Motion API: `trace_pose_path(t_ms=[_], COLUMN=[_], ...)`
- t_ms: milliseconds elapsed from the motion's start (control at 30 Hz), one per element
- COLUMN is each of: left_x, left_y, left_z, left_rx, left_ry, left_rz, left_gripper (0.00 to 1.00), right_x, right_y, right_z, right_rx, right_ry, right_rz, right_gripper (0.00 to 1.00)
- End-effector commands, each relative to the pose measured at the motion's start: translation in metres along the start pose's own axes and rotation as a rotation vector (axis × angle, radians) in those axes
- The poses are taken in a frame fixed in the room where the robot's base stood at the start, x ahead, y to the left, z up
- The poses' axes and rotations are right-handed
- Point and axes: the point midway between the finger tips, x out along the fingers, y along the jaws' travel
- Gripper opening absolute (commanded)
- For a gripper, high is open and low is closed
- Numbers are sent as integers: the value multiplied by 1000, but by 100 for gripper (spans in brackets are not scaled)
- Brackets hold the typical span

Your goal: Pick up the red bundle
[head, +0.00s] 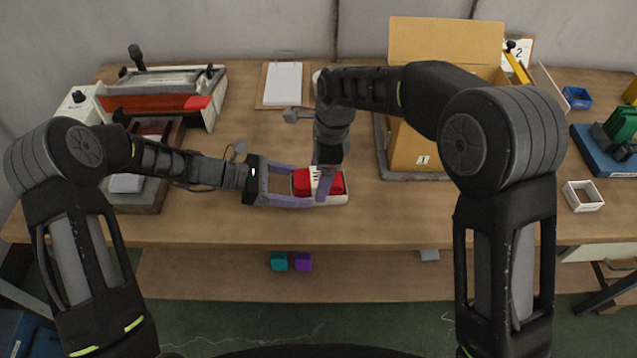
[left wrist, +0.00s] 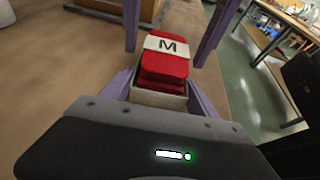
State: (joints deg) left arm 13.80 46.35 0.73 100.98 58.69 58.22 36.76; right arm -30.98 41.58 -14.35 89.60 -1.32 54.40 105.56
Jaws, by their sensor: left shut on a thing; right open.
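The red bundle (head: 332,181) has a white band. In the left wrist view the band on the red bundle (left wrist: 163,66) bears a letter M. It sits in a small pale open box (head: 337,199), whose near wall shows in the left wrist view (left wrist: 158,98). My left gripper (head: 300,187) has its purple fingers shut on the box's sides, at table level. My right gripper (head: 325,184) points down over the bundle. It is open, with a finger on either side of the bundle in the left wrist view. Whether its fingers touch the bundle is unclear.
A cardboard box (head: 416,148) marked 1 stands on a grey tray at right. A press-like machine (head: 155,95) stands at back left, a clipboard (head: 283,85) at the back. A small white frame (head: 583,196) lies at right. The table front is clear.

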Motion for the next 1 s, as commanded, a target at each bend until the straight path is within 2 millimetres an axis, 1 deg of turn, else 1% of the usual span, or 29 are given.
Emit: trace_pose_path(t_ms=[400,1000], left_x=[0,0], left_y=[0,0], left_z=[0,0], left_rx=[0,0], left_ry=[0,0], left_rz=[0,0], left_gripper=[30,30], right_x=[0,0], right_y=[0,0], right_z=[0,0], right_rx=[0,0], right_ry=[0,0], right_rz=[0,0], right_gripper=[82,33])
